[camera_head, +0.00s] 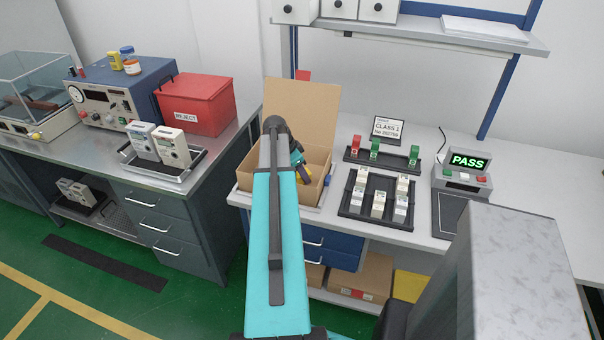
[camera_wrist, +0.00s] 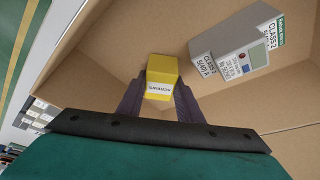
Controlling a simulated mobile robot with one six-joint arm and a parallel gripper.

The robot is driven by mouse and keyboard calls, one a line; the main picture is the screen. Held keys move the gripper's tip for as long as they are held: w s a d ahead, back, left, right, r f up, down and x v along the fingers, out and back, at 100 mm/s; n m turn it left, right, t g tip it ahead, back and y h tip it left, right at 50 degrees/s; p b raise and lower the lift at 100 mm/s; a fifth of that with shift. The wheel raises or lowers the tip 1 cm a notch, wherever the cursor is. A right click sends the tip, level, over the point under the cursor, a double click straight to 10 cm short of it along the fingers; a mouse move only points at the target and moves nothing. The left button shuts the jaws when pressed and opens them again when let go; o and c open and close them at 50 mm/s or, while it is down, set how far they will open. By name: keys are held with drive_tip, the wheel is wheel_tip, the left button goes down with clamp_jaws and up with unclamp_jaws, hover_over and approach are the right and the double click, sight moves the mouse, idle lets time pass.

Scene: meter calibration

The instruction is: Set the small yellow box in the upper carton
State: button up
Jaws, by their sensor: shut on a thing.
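The small yellow box (camera_wrist: 162,70), with a white label, is between the dark fingers of my gripper (camera_wrist: 160,88) in the wrist view. The gripper is shut on it. Both are inside the open upper carton (camera_head: 315,102), which stands on the bench; its cardboard inside also shows in the wrist view (camera_wrist: 100,62). I cannot tell whether the box touches the carton floor. In the head view my arm hides most of the gripper and the box.
A grey-white meter (camera_wrist: 238,52) lies in the carton, right of the yellow box. Cartons (camera_head: 362,278) sit on the shelf below. A red reject bin (camera_head: 196,106) is on the left bench.

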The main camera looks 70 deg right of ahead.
drive_tip(key=shift+f, duration=0.15)
drive_tip(key=o, duration=1)
drive_tip(key=shift+o, duration=0.2)
drive_tip(key=shift+r, duration=0.25)
drive_tip(key=b+v, duration=0.3)
drive_tip(key=v, duration=0.9)
